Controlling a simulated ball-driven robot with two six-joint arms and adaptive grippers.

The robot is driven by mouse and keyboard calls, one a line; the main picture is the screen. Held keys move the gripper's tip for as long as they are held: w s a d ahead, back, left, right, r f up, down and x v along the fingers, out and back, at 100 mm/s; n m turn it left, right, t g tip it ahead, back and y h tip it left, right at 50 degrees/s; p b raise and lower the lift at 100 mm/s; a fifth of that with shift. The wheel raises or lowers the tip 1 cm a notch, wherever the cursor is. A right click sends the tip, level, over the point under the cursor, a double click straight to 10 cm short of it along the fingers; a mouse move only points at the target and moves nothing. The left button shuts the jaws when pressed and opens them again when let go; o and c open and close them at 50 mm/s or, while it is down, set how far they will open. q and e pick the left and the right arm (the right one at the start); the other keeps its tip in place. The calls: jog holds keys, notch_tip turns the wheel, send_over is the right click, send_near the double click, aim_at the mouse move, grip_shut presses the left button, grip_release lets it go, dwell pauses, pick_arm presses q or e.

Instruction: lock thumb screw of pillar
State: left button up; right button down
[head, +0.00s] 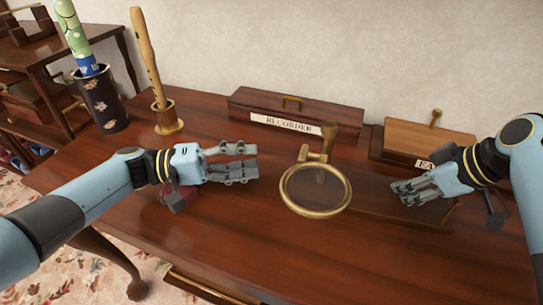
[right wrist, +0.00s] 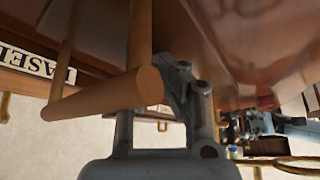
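A brass round frame (head: 315,213) on a short pillar (head: 329,142) stands in the middle of the desk in the head view. A small brass fitting (head: 304,153), which may be the thumb screw, sits beside the pillar; whether it is tight cannot be told. My left gripper (head: 255,162) is left of the pillar, its fingers pointing at it, apart and empty. My right gripper (head: 398,190) is right of the round frame, with its fingers apart and nothing visibly held. In the right wrist view a brown wooden rod (right wrist: 100,95) covers part of a finger.
A box labelled RECORDER (head: 240,103) stands behind the pillar. A wooden-lidded box (head: 410,138) is behind my right gripper. A recorder on a stand (head: 167,120) and a dark pot (head: 103,98) stand at the back left. The front of the desk (head: 250,235) is clear.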

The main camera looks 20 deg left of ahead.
pick_arm(q)
jog(key=shift+s+a, duration=0.2)
jog(key=shift+a, duration=0.15)
pick_arm(e)
jog(key=shift+f, duration=0.1)
pick_arm(q)
jog(key=shift+r, duration=0.1)
